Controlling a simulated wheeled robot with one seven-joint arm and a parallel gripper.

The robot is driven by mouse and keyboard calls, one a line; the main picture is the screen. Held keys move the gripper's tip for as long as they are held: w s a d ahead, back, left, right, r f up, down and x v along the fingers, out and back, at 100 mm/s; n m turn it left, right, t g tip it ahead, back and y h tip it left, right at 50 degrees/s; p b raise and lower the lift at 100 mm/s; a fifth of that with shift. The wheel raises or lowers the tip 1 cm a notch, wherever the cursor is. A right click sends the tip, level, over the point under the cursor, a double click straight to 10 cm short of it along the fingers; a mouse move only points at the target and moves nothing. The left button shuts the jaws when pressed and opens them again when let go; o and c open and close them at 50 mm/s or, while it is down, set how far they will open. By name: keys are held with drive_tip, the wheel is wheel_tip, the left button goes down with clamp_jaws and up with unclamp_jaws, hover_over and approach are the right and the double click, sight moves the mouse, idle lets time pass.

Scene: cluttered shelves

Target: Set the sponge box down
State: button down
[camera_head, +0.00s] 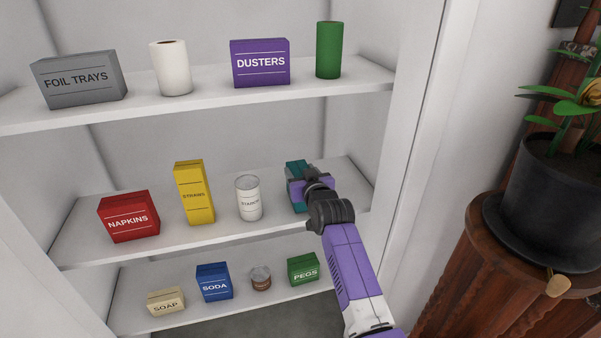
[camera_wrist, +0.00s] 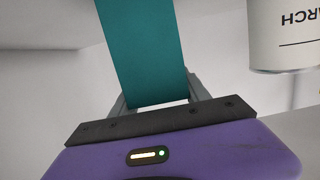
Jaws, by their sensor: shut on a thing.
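The sponge box looks to be the teal box (camera_head: 295,172) at the right of the middle shelf; its label is hidden. My gripper (camera_head: 305,190) is at its front, and my wrist covers much of it. In the wrist view the teal box (camera_wrist: 143,50) stands out from between the fingers of my gripper (camera_wrist: 158,100), which is shut on it. The box looks about upright in the head view. I cannot tell whether its base touches the middle shelf (camera_head: 215,232), as my arm hides that part.
A white starch can (camera_head: 248,198) stands just left of the teal box and also shows in the wrist view (camera_wrist: 290,35). Yellow straws (camera_head: 194,192) and red napkins (camera_head: 129,216) stand further left. The cabinet's right wall is close by. The upper shelf (camera_head: 205,95) is overhead.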

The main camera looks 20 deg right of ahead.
drive_tip(key=shift+f+b, duration=0.3)
drive_tip(key=shift+f, duration=0.15)
drive_tip(key=shift+c, duration=2.2)
unclamp_jaws()
drive_tip(key=s+r, duration=0.1)
drive_tip(key=s, duration=0.6)
drive_tip(key=shift+s+r+p, duration=0.3)
drive_tip(key=shift+r+p, duration=0.1)
